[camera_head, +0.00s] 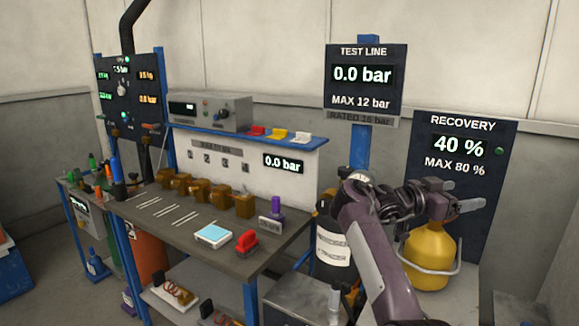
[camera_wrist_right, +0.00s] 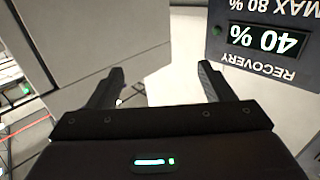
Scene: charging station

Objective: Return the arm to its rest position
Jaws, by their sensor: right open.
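My right arm rises from the bottom of the head view and bends to the right. My right gripper (camera_head: 474,206) points right, in front of the recovery board and above the yellow recovery cylinder. In the right wrist view the right gripper (camera_wrist_right: 163,82) has its two dark fingers spread wide, with nothing between them. The recovery board (camera_head: 462,190) reads 40 % and MAX 80 %; it also shows upside down in the wrist view (camera_wrist_right: 262,40). The yellow cylinder (camera_head: 428,262) stands behind my arm, partly hidden. My left gripper is not in view.
A workbench (camera_head: 165,228) at left bears brass fittings, a red clamp (camera_head: 246,242) and a light-blue device (camera_head: 213,235). The test line sign (camera_head: 366,80) reads 0.0 bar. A dark-and-white cylinder (camera_head: 332,250) stands just left of my arm. A grey box (camera_head: 300,300) is in front.

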